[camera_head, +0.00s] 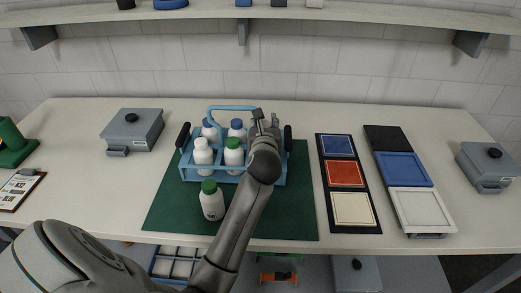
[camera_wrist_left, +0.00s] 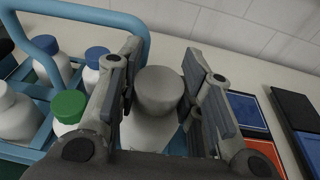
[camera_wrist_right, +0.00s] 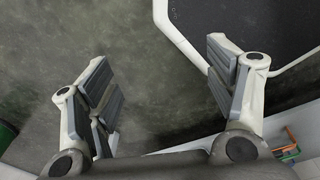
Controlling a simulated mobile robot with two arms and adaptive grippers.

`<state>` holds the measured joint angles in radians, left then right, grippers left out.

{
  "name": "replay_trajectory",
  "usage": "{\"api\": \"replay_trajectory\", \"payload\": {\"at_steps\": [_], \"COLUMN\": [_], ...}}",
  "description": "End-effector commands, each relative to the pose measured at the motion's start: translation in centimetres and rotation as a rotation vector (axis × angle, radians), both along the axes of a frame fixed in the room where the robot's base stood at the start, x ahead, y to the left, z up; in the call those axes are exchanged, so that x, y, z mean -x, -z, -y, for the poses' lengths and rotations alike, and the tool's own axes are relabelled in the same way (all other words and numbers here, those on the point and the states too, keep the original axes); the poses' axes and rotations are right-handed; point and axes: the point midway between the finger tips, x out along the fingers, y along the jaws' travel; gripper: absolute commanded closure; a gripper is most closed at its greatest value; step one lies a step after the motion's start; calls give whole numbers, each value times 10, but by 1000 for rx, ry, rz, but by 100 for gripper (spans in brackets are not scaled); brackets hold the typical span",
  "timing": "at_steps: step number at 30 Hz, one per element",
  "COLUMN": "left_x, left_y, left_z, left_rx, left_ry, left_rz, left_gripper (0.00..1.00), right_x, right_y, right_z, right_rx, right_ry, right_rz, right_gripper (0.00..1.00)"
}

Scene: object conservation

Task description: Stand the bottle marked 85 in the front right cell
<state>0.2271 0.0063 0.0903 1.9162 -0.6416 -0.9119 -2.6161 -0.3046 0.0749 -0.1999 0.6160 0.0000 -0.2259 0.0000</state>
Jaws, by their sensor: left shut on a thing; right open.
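A blue bottle carrier (camera_head: 190,174) stands on a green mat (camera_head: 165,215) and holds several white bottles with blue, white and green caps. My left gripper (camera_head: 264,122) is at the carrier's right side. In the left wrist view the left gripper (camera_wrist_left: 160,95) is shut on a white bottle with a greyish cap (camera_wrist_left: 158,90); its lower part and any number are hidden. I cannot tell whether it rests in a cell. A green-capped bottle (camera_head: 211,203) stands on the mat before the carrier. No marking 85 is readable. My right gripper (camera_wrist_right: 160,105) is open and empty.
A dark panel with blue, red and cream squares (camera_head: 346,174) lies right of the mat, beside stacked trays (camera_head: 421,208). Grey lidded boxes stand left (camera_head: 133,128) and right (camera_head: 487,165). A shelf (camera_head: 345,13) runs above. Grey floor shows below the right gripper.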

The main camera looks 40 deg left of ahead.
Motion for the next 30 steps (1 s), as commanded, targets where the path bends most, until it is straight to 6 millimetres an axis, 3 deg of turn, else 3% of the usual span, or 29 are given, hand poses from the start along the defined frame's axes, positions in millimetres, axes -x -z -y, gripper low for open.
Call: {"api": "replay_trajectory", "payload": {"at_steps": [3, 7, 15, 27, 28, 30], "left_x": [0, 0, 0, 0, 0, 0], "left_y": [23, 34, 68, 73, 73, 73], "left_z": [0, 0, 0, 0, 0, 0], "left_rx": [2, 1, 1, -2, -1, -1], "left_ry": [-1, -1, -1, -1, -1, -1], "left_rz": [-2, 0, 0, 0, 1, 1], "left_gripper": [100, 100, 100, 100, 63, 54], "right_x": [7, 5, -13, -10, -9, -7], "right_y": [0, 0, 0, 1, 1, 1], "right_z": [5, 8, 7, 1, 0, -1], "right_rx": [6, 9, 6, -1, -2, -3], "right_ry": [-3, -3, -4, -1, -1, 0], "right_rz": [-9, -4, 24, 18, 17, 14], "right_gripper": [24, 24, 24, 24, 24, 24]}}
